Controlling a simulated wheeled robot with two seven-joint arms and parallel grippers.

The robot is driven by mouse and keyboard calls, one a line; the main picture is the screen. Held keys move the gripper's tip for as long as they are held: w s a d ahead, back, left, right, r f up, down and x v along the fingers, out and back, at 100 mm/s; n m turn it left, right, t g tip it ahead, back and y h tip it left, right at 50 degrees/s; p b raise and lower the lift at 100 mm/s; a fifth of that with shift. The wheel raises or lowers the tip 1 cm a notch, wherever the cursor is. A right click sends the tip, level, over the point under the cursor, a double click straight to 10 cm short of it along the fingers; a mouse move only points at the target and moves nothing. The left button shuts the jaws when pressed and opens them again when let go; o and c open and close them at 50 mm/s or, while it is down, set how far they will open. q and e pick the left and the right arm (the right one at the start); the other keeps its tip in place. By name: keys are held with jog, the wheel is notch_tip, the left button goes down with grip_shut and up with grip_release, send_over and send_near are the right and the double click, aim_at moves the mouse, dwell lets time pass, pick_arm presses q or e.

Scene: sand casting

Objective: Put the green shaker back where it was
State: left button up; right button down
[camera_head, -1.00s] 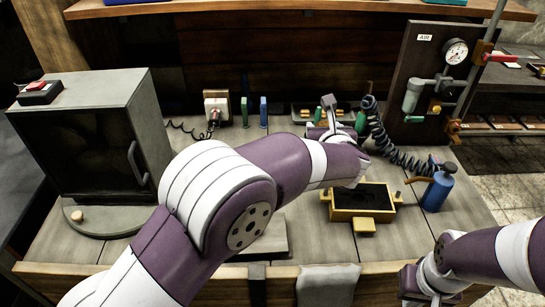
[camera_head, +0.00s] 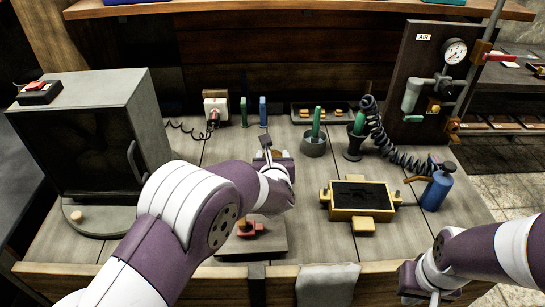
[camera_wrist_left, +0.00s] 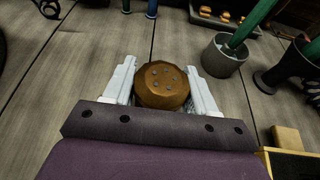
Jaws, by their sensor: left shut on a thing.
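My left gripper (camera_head: 268,150) is above the middle of the bench, left of the grey cup (camera_head: 314,147). In the left wrist view, my left gripper's fingers (camera_wrist_left: 162,92) are on both sides of a round brown top with several grey dots (camera_wrist_left: 162,84), like a shaker's lid, and are shut on it. The body below this top is hidden, so I cannot see its colour. A green handle (camera_head: 316,122) stands in the grey cup, and another green piece (camera_head: 359,123) stands in a dark holder (camera_head: 354,148). My right gripper (camera_head: 420,293) is at the lower right, its fingertips unclear.
A yellow-framed box with dark filling (camera_head: 360,194) and a blue bottle (camera_head: 437,190) are on the right. A grey cabinet (camera_head: 95,135) stands left. Slim green (camera_head: 244,111) and blue (camera_head: 263,111) posts stand behind. A red piece (camera_head: 248,230) sits on a grey plate in front.

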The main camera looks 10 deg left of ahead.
pick_arm(q)
jog(key=shift+f+b, duration=0.15)
jog(key=shift+b, duration=0.15)
jog(key=o, duration=0.9)
jog(key=shift+o, duration=0.2)
jog(key=shift+r+p, duration=0.25)
jog(key=shift+p, duration=0.1)
jog(key=shift+s+d+r, duration=0.1)
jog(key=shift+s+d, duration=0.05)
jog(key=shift+s, duration=0.2)
jog(key=v, duration=1.1)
jog(key=shift+s+p, duration=0.2)
jog(key=shift+p, duration=0.15)
